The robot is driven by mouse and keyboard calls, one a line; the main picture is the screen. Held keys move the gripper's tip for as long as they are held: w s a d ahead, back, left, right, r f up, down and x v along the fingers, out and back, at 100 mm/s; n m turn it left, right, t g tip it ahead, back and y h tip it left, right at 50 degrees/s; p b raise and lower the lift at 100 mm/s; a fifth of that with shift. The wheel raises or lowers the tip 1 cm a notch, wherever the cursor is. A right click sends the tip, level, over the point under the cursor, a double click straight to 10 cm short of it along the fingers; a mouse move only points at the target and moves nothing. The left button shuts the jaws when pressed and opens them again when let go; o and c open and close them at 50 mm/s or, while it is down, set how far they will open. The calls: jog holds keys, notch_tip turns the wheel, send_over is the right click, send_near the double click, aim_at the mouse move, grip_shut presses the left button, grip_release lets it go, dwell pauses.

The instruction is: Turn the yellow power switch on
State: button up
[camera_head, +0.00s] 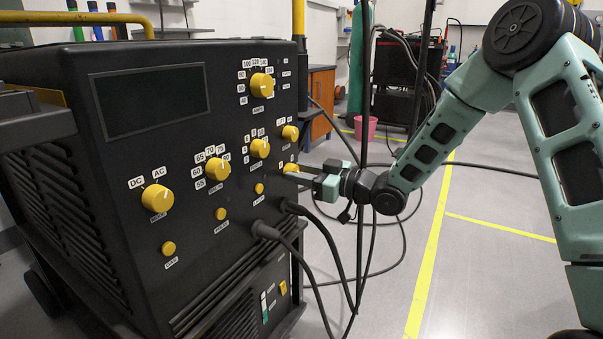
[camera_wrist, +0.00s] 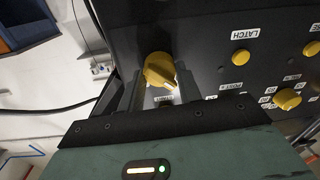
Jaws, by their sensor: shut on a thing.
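The black welding machine's front panel (camera_head: 190,262) fills the left half of the head view. A small yellow switch (camera_head: 283,288) sits low at the panel's right side; its label and position are too small to read. My gripper (camera_head: 297,178) is at the panel's right edge, well above that switch. It is shut on a yellow knob (camera_head: 290,168), which it partly hides. In the wrist view this knob (camera_wrist: 159,69) sits between my two fingers (camera_wrist: 159,84). The knob's label is mostly hidden.
Several other yellow knobs, such as the DC/AC knob (camera_head: 157,198), dot the panel. Thick black cables (camera_head: 318,222) leave the panel below my gripper and run to the floor. A dark vertical pole (camera_head: 362,130) stands close to my wrist. The floor (camera_head: 480,270) at right is open.

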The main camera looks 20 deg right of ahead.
jog(key=shift+r, duration=0.1)
jog(key=m+p, duration=0.5)
jog(key=m, duration=0.1)
jog(key=m+p, duration=0.6)
jog(key=m+t+p, duration=0.1)
jog(key=m+p, duration=0.4)
jog(key=m, duration=0.1)
jog(key=shift+d+f+h, duration=0.1)
jog(key=shift+f+h, duration=0.15)
jog(key=shift+h, duration=0.05)
jog(key=shift+m, duration=0.3)
jog(key=o, duration=1)
jog(key=v, duration=0.5)
jog(key=p+v, duration=0.1)
jog(key=v, duration=0.5)
jog(key=p+v, duration=0.1)
jog(key=v, duration=0.5)
jog(key=shift+s+d+f, duration=0.1)
jog(key=shift+s+f, duration=0.05)
jog(key=shift+f, duration=0.15)
